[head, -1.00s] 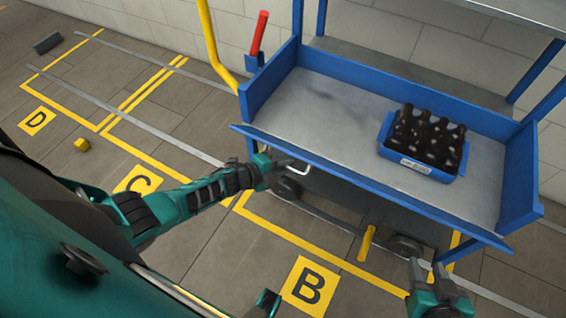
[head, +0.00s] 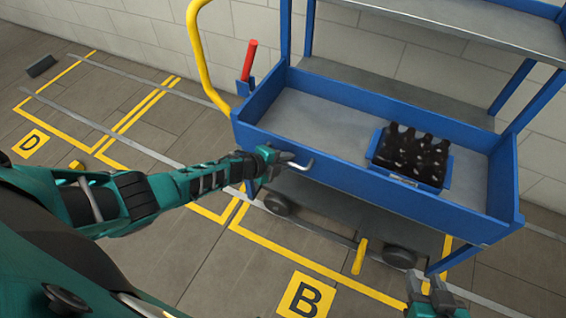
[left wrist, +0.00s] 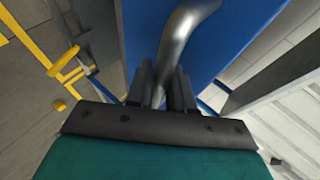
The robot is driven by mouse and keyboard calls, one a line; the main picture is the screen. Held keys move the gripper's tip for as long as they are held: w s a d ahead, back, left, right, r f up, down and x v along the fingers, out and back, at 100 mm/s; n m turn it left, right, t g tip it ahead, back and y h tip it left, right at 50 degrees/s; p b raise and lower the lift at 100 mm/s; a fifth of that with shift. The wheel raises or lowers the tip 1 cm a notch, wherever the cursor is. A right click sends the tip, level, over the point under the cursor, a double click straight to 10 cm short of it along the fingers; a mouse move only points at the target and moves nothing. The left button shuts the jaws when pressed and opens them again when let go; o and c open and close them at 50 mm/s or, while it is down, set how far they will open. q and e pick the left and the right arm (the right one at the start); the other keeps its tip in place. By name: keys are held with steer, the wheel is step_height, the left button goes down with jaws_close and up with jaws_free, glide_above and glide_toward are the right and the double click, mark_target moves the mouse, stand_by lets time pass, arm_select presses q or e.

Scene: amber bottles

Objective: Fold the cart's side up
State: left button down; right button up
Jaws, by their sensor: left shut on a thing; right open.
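The blue cart's front side (head: 390,198) stands up along the near edge of the cart's middle tray (head: 310,120), upright or nearly so. A bent silver handle (head: 304,165) is on its outer face towards the left end. My left gripper (head: 284,157) is shut on this handle. In the left wrist view the dark fingers (left wrist: 161,88) close around the silver handle (left wrist: 180,40), with the blue side (left wrist: 245,30) behind. My right gripper (head: 434,288) is open and empty, low in front of the cart's right end.
A blue crate (head: 385,168) of dark bottles (head: 412,155) stands in the tray's right part. A red-handled lever (head: 249,62) and yellow push bar (head: 200,60) are at the cart's left end. A yellow pedal (head: 360,256) sits low in front. Floor around the yellow markings is mostly clear.

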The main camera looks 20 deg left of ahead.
arm_select(q)
steer(key=shift+w+d+r, duration=0.1)
steer(key=shift+w+r, duration=0.1)
steer(key=shift+w, duration=0.05)
stand_by(0.5)
steer(key=c, duration=1.1)
jaws_free()
steer(key=shift+w, duration=0.1)
steer(key=shift+r, duration=0.1)
steer(key=shift+r+p, duration=0.15)
steer(key=shift+p, duration=0.15)
steer(key=f+p+v, duration=0.1)
steer(key=p+v, duration=0.1)
steer(key=v, duration=1.1)
steer(key=shift+s, duration=0.25)
